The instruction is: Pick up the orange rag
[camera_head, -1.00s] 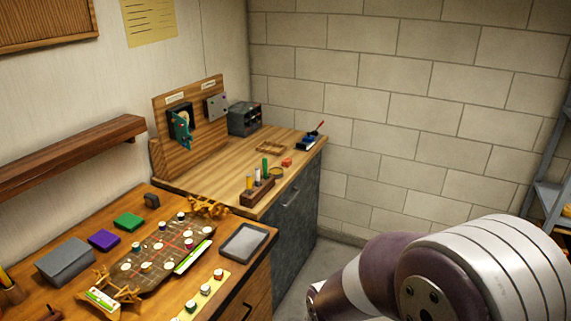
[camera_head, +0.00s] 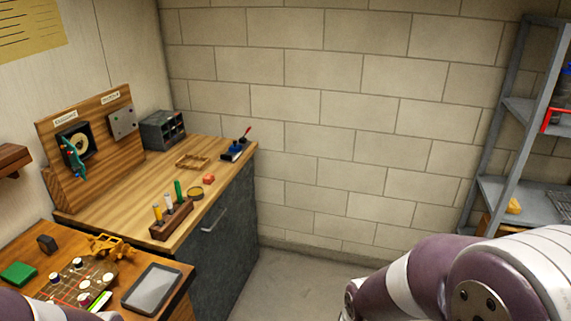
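I cannot make out an orange rag for certain. A small yellow-orange item (camera_head: 513,206) lies on the middle level of the grey metal shelf at the right edge; it is too small to tell whether it is cloth. My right arm shows large at the lower right, and a bit of my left arm shows at the bottom left. Neither gripper is in view.
The grey shelf unit (camera_head: 508,113) stands at the right against the block wall. Bare floor lies between bench and shelf.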

